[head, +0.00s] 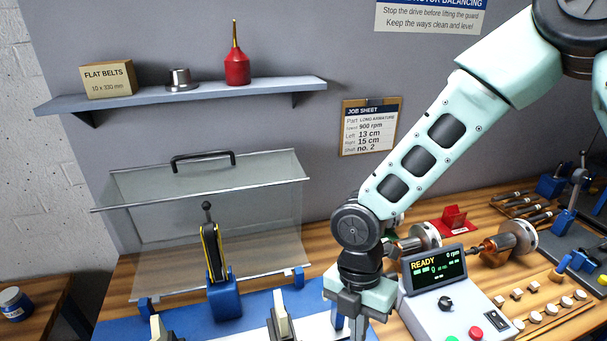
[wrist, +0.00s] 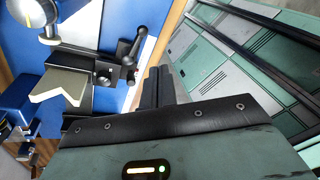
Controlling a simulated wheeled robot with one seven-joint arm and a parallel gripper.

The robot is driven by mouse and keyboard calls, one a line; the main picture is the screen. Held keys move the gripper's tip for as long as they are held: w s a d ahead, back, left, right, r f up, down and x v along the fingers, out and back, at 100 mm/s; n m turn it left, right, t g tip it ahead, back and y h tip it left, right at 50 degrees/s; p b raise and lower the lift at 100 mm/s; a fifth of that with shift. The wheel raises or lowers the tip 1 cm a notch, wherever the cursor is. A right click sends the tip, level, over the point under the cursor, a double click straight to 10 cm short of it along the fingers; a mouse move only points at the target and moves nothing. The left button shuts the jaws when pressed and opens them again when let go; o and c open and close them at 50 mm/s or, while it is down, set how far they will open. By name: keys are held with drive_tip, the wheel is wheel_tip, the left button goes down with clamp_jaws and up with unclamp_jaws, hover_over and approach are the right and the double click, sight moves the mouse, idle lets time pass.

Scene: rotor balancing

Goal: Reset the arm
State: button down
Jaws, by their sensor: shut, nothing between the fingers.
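My arm comes in from the upper right in the head view and bends down at the wrist. My gripper (head: 352,326) points down beside the control box (head: 436,308), at the front edge of the picture. Its fingertips are cut off or hard to make out there. In the wrist view my gripper (wrist: 158,84) shows two dark fingers together, shut and empty. They hang near the edge of the blue bench machine (wrist: 110,20). A black clamp lever (wrist: 130,50) and a pale V-shaped support (wrist: 62,84) lie to their left.
A clear guard (head: 205,225) with a black handle stands behind the blue machine. The control box display reads READY, 0 rpm. Rotors (head: 508,240) and small blocks (head: 533,317) lie at the right. A shelf (head: 195,95) holds a box, a metal cup and a red oiler.

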drive_tip(key=s+d+r+m+t+b, duration=0.1)
drive_tip(key=s+m+b, duration=0.4)
drive_tip(key=m, duration=0.5)
drive_tip(key=s+d+r+m+t+y+b, duration=0.1)
drive_tip(key=s+m+b, duration=0.4)
drive_tip(key=m, duration=0.5)
drive_tip(key=s+d+r, duration=0.1)
drive_tip(key=d, duration=0.1)
drive_tip(key=shift+d+m+t+b, duration=0.3)
drive_tip(key=shift+m+t, duration=0.1)
